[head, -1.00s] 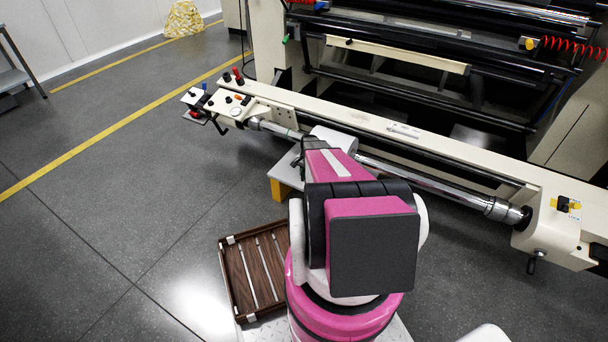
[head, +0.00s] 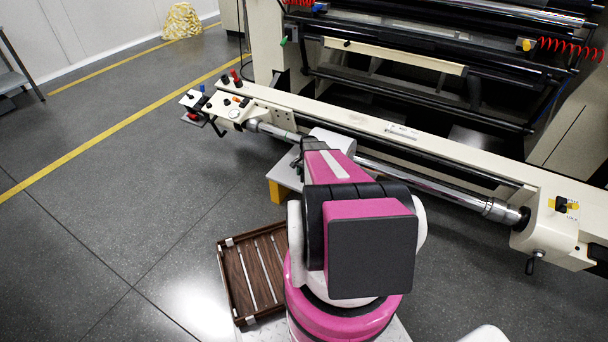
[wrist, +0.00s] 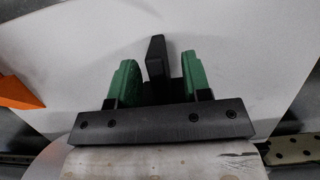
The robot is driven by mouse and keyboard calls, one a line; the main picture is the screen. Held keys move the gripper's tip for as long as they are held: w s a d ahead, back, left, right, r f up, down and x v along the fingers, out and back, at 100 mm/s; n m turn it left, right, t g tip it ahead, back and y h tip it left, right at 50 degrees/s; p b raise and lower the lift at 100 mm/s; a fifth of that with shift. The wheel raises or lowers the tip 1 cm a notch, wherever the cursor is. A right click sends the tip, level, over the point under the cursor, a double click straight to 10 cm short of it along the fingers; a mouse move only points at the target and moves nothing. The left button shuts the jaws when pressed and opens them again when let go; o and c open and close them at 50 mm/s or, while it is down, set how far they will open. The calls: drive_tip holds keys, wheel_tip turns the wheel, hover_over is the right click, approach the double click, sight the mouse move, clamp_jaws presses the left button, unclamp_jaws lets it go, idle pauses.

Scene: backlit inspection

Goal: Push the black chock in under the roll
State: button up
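The black chock (wrist: 155,60) stands between the green fingers of my gripper (wrist: 160,80) in the wrist view, over a white plate. Its dark lower part fills the space between the fingers, so they appear shut on it. In the head view my arm hides the chock and the fingers. A pale, blocky form, which may be the roll (head: 338,138), shows just past the end of my arm. The white plate (head: 285,173) lies below, on a yellow support. Contact between chock and roll cannot be made out.
A chrome shaft (head: 430,182) and a long cream machine beam (head: 400,130) cross behind my arm. A brown slatted tray (head: 240,285) lies on the floor at left. An orange piece (wrist: 18,94) shows at left in the wrist view.

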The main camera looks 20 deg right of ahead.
drive_tip(key=v, duration=0.9)
drive_tip(key=shift+d+r, duration=0.1)
drive_tip(key=shift+r, duration=0.8)
